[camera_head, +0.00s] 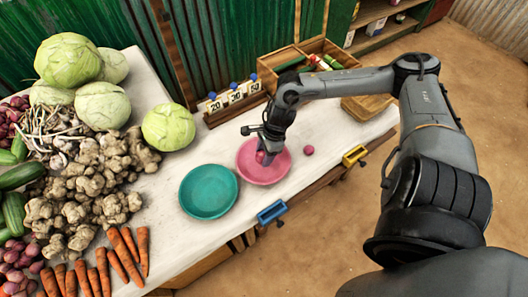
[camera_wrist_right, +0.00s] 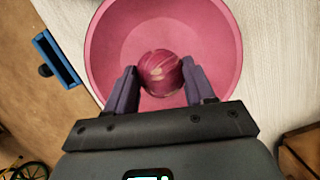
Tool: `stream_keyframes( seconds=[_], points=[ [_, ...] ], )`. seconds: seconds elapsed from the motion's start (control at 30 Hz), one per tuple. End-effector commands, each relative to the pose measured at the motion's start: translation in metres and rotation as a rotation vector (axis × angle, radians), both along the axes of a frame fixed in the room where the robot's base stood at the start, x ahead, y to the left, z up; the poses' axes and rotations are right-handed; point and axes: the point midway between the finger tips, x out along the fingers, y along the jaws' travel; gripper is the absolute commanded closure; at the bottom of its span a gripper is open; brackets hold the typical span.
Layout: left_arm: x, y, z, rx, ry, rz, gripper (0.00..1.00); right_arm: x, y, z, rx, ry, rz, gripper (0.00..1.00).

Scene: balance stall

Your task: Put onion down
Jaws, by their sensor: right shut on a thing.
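My right gripper (camera_head: 264,155) is over the pink bowl (camera_head: 277,172), pointing down. It is shut on a red onion (camera_head: 260,157). In the right wrist view the onion (camera_wrist_right: 160,72) sits between the two fingertips of the gripper (camera_wrist_right: 160,80), with the pink bowl (camera_wrist_right: 222,45) around it in the picture. I cannot tell whether the onion touches the bowl's bottom. A second small red onion (camera_head: 308,150) lies on the table just right of the pink bowl. My left gripper is not in view.
A teal bowl (camera_head: 208,192) stands left of the pink bowl. Number cards (camera_head: 235,97) and a wooden box (camera_head: 310,55) are behind. Vegetables, with cabbages (camera_head: 168,127) and carrots (camera_head: 122,255), fill the left side. Blue (camera_head: 272,212) and yellow (camera_head: 354,155) clips are on the front edge.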

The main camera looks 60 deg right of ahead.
Motion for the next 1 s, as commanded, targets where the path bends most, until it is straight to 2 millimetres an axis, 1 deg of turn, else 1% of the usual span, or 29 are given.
stream_keyframes(
  seconds=[0.03, 0.1, 0.43, 0.47, 0.63, 0.67, 1.0],
  points=[
    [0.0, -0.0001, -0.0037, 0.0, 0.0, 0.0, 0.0, 0.0002, -0.0001, -0.0043, 0.0, 0.0, 0.0, 0.77],
    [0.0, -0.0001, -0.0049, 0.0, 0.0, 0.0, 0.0, 0.0001, -0.0002, -0.0061, 0.0, 0.0, 0.0, 0.77],
    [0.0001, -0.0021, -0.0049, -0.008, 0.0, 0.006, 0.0, 0.0, -0.0001, -0.007, 0.0, 0.0, 0.0, 0.77],
    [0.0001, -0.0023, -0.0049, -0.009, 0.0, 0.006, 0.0, -0.0001, -0.0001, -0.0071, 0.0, 0.0, 0.0, 0.45],
    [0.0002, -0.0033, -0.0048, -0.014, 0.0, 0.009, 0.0, -0.0001, -0.0001, -0.0071, 0.0, 0.0, 0.001, 0.19],
    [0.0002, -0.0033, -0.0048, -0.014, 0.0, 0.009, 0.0, -0.0001, -0.0001, -0.0071, 0.0, 0.0, 0.001, 0.17],
    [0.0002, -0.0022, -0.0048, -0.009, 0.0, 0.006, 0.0, 0.0, 0.0, -0.007, 0.0, 0.0, 0.001, 0.17]
  ],
)
